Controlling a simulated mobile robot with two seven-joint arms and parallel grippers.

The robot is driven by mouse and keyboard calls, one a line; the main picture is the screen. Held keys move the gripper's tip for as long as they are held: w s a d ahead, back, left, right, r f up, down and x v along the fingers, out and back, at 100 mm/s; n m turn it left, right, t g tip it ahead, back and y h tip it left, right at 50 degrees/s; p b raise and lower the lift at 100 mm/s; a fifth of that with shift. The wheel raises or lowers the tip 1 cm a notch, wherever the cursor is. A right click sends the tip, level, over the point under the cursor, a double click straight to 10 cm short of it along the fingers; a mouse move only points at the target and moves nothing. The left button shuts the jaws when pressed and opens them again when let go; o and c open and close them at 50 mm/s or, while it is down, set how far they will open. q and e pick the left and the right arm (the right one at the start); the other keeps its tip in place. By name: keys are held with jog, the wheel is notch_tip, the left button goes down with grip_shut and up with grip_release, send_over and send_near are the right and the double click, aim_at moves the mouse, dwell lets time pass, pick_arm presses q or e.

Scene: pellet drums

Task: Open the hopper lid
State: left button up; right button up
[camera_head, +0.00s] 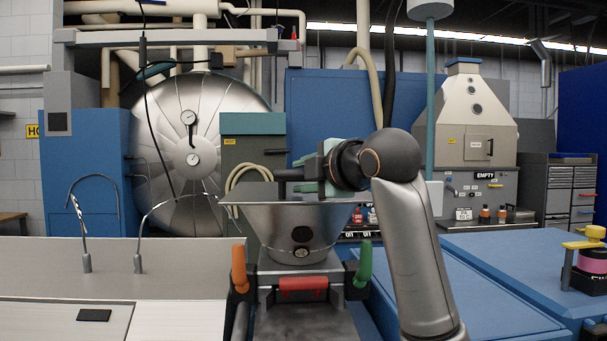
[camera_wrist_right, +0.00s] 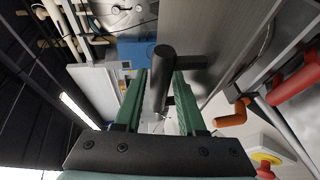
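The hopper (camera_head: 297,231) is a grey metal funnel at the middle of the head view. Its lid (camera_head: 240,194) appears to lie flat across the top, seen nearly edge-on. My right gripper (camera_head: 307,175) is just above the lid, reaching in from the right. In the right wrist view its green fingers (camera_wrist_right: 160,82) stand apart on either side of a dark round handle bar (camera_wrist_right: 164,62). A narrow gap seems to show beside the bar, so the fingers look open around it. The handle's mounting is partly hidden. My left gripper is not in view.
An orange handle (camera_head: 239,268) and a green handle (camera_head: 364,263) flank the hopper base, with a red grip (camera_head: 303,283) between them. A green-grey box (camera_head: 253,140) and a large steel tank (camera_head: 180,150) stand behind. A pale counter (camera_head: 60,270) lies left.

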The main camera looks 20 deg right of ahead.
grip_shut()
dwell(1.4)
